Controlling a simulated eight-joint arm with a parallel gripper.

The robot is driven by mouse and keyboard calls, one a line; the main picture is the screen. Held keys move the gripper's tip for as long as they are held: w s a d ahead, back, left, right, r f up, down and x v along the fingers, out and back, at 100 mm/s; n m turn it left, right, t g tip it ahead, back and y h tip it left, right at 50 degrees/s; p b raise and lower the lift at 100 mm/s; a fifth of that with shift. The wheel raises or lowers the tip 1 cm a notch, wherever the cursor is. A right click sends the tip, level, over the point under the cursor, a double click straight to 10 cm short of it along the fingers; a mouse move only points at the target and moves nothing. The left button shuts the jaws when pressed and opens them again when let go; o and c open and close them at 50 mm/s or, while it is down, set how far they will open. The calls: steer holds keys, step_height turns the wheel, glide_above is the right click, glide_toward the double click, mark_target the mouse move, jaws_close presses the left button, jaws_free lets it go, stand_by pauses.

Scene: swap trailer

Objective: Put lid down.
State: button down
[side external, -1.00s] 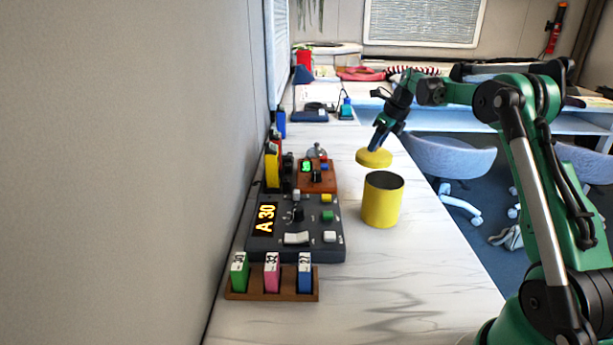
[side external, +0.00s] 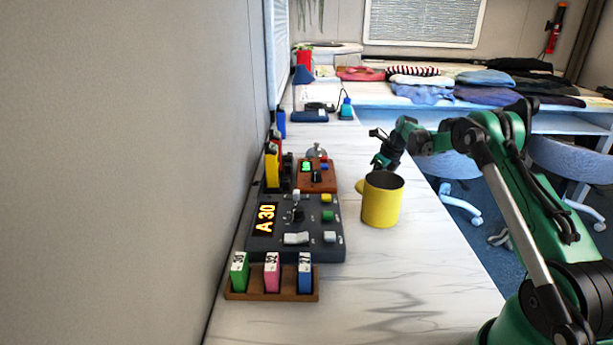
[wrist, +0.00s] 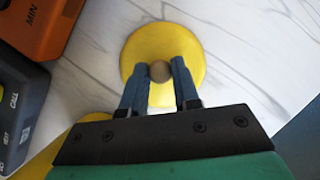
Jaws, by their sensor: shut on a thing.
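The yellow lid (wrist: 160,42) is a round disc with a brown knob (wrist: 160,71) at its middle. My gripper (wrist: 160,78) is shut on this knob, with a blue finger on each side. In the side external view the lid (side external: 358,184) shows only as a yellow edge low behind the yellow canister, and my gripper (side external: 378,165) is just above it. I cannot tell whether the lid touches the counter. The open yellow canister (side external: 382,205) stands upright on the counter, nearer the camera than the lid.
The grey control panel (side external: 295,228) and the orange box (side external: 316,176) stand left of the canister. A wooden rack (side external: 271,296) with coloured cards is in front. The white marble counter (side external: 400,275) is clear in front of the canister and along its right edge.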

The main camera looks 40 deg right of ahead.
steer(key=shift+f, duration=0.15)
steer(key=c, duration=0.7)
jaws_free()
steer(key=shift+o, duration=0.2)
steer(key=v, duration=1.2)
steer(key=a+r+n, duration=0.1)
steer(key=a+n, duration=0.2)
steer(key=a+r+n, duration=0.1)
steer(key=a+n, duration=0.1)
steer(key=a, duration=0.1)
steer(key=a+r+n, duration=0.2)
steer(key=a+n, duration=0.1)
steer(key=shift+w+a+n, duration=0.3)
steer(key=shift+w+a, duration=0.05)
steer(key=shift+a, duration=0.05)
steer(key=s+a+f+n+t, duration=0.1)
steer(key=s+a+n, duration=0.4)
steer(key=a+n, duration=0.5)
steer(key=s+a+f+n+t, duration=0.1)
steer(key=s+a+n, duration=0.5)
steer(key=a+n, duration=0.5)
steer(key=n, duration=0.6)
steer(key=shift+a+f+t, duration=0.15)
steer(key=shift+f+t, duration=0.1)
steer(key=shift+t, duration=0.15)
